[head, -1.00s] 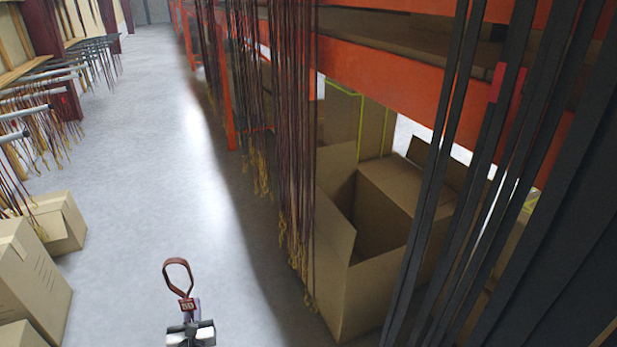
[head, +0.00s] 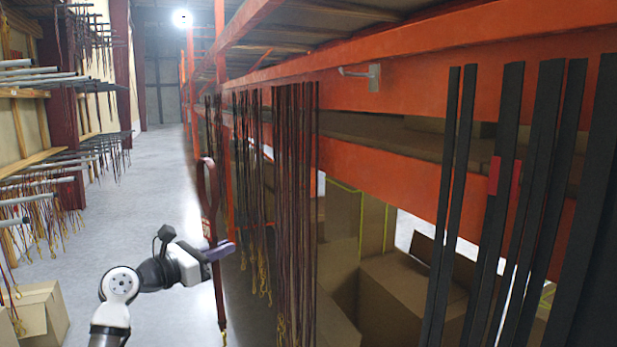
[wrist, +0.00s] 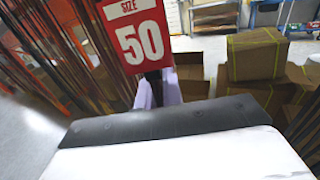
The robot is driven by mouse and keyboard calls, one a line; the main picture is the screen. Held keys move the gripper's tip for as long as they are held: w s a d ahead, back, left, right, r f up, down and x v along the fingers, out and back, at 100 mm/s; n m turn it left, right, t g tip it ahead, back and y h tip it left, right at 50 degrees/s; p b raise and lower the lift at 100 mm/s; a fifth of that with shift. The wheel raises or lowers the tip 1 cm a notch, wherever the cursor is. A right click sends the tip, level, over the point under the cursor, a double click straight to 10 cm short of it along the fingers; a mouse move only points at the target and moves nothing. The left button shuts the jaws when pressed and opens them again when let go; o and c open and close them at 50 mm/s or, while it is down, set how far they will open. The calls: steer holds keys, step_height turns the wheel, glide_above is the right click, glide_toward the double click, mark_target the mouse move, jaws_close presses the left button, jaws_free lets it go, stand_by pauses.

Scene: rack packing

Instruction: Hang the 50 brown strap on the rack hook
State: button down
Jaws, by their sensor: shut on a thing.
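The brown strap (head: 213,270) hangs upright from my gripper (head: 220,250), with a loop at its top and its lower end reaching below the gripper. In the wrist view its red tag (wrist: 140,38) reads "SIZE 50", just beyond the fingers. My gripper is shut on the strap, left of the hanging straps on the orange rack. A bare metal rack hook (head: 370,76) sticks out from the upper orange beam, up and to the right of my gripper, well apart from the strap.
Brown straps (head: 297,200) hang in a dense row right of my gripper. Black straps (head: 535,170) hang at the right. Cardboard boxes (head: 395,285) stand under the rack. The aisle floor (head: 150,200) is clear. Another rack with rods (head: 50,80) lines the left.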

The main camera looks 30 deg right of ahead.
steer(key=s+d+r+m+g+h+b, duration=0.1)
steer(key=s+d+r+m+g, duration=0.15)
steer(key=s+d+r, duration=0.6)
steer(key=s+d+r+m+g+b, duration=0.15)
steer(key=s+d+r+g, duration=0.35)
steer(key=r, duration=0.6)
steer(key=shift+t, duration=0.35)
steer(key=shift+s+d+f, duration=0.1)
steer(key=shift+d+f, duration=0.35)
steer(key=shift+d, duration=1.5)
steer(key=shift+s+d+f, duration=0.15)
steer(key=shift+d+f, duration=0.3)
steer(key=shift+d, duration=1.5)
steer(key=shift+s+d+f, duration=0.1)
steer(key=shift+d+f, duration=0.35)
steer(key=shift+d, duration=1.5)
steer(key=c, duration=1.5)
jaws_free()
steer(key=shift+o, duration=0.2)
